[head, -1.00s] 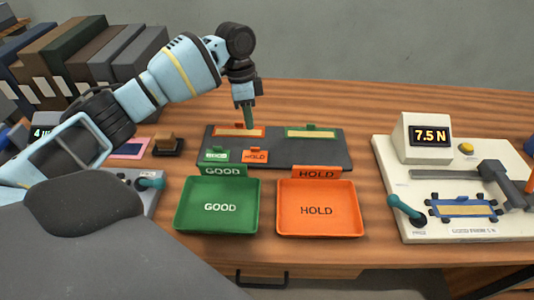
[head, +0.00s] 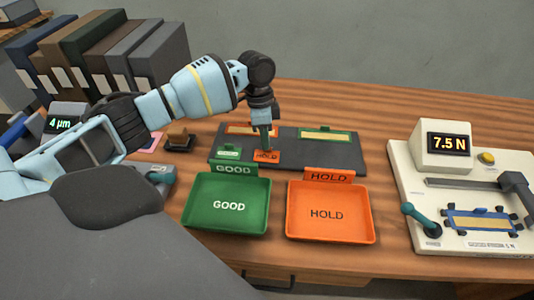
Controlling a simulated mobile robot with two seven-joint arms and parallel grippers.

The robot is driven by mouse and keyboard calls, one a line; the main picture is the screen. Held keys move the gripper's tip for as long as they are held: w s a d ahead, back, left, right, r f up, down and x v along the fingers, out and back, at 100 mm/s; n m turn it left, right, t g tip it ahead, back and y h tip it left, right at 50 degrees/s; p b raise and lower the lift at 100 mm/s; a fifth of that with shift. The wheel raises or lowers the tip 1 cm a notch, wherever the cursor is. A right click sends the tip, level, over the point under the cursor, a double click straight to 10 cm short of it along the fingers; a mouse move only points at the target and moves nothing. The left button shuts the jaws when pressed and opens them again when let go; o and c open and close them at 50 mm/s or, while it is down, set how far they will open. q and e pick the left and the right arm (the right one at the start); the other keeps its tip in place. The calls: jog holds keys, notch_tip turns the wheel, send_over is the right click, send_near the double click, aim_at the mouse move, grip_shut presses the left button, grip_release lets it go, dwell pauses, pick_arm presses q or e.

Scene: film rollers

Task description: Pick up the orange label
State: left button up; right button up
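The small orange label (head: 267,157), marked HOLD, sits on the dark grey board (head: 315,148) at its front left part. A small green label (head: 229,151) is just left of it. My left gripper (head: 266,147) points down at the orange label, its fingertips at the label's upper edge. The fingers look like one narrow greenish shape, so I cannot tell whether they are open or shut, or whether they touch the label. My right gripper is not in view.
In front of the board are a green GOOD tray (head: 193,216) and an orange HOLD tray (head: 368,228), both empty. An orange-framed strip (head: 238,129) and a green-framed strip (head: 325,137) lie at the board's back. A cream force tester (head: 430,180) stands at right.

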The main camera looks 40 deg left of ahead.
pick_arm(q)
jog(key=shift+d+f, duration=0.15)
jog(key=shift+f, duration=0.7)
grip_shut()
